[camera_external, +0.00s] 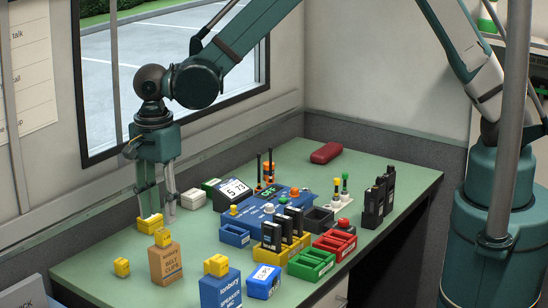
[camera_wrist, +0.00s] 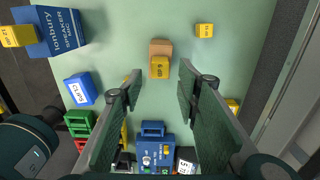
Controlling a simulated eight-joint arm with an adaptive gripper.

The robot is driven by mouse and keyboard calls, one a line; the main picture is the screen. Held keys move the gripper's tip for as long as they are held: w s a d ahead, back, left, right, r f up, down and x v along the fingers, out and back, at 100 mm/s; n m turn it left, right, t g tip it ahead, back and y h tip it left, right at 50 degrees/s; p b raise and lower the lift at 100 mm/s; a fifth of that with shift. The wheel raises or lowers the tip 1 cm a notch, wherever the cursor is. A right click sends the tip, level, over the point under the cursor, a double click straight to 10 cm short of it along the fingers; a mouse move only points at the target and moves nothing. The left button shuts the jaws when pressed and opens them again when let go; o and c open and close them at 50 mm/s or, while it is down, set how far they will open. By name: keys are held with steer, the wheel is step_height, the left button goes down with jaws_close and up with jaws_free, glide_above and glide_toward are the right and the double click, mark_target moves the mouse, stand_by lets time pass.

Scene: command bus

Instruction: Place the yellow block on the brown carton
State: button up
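The brown carton (camera_external: 166,265), labelled "BELT CLIPS", stands upright at the front left of the green table. A yellow block (camera_external: 162,237) appears to rest on its top. In the wrist view this block (camera_wrist: 159,68) shows ahead between my fingers, overlapping the carton (camera_wrist: 160,46). My gripper (camera_external: 160,215) points down behind the carton; its fingers (camera_wrist: 161,72) are apart with nothing held. Another yellow block (camera_external: 150,224) is close by the fingertips; in the wrist view it (camera_wrist: 233,104) is partly hidden by the right finger. A third yellow block (camera_external: 122,267) lies left of the carton.
A blue carton (camera_external: 220,290) with a yellow block (camera_external: 216,265) on top stands to the right front. Blue, green and red bins, black radios (camera_external: 374,204) and a blue console (camera_external: 262,210) crowd the middle and right. Table space around the brown carton is mostly clear.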

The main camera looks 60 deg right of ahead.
mark_target(163, 229)
steer(key=shift+r, duration=3)
steer(key=s+d+r+n+t, duration=0.1)
steer(key=s+d+r+n, duration=0.15)
steer(key=d+r, duration=0.5)
steer(key=s+d+r+n+t+y, duration=0.1)
steer(key=s+d+r+n, duration=0.2)
steer(key=d, duration=0.7)
steer(key=s+d+r+n+t, duration=0.1)
steer(key=d+r+n, duration=0.2)
steer(key=d+r, duration=0.5)
steer(key=s+d+n+t+h, duration=0.1)
steer(key=s+d+n+t, duration=0.3)
steer(key=s+d+n, duration=0.5)
steer(key=s+d, duration=0.9)
steer(key=d, duration=0.3)
steer(key=shift+s+d+r, duration=0.15)
steer(key=shift+s+d, duration=0.1)
steer(key=shift+s, duration=0.1)
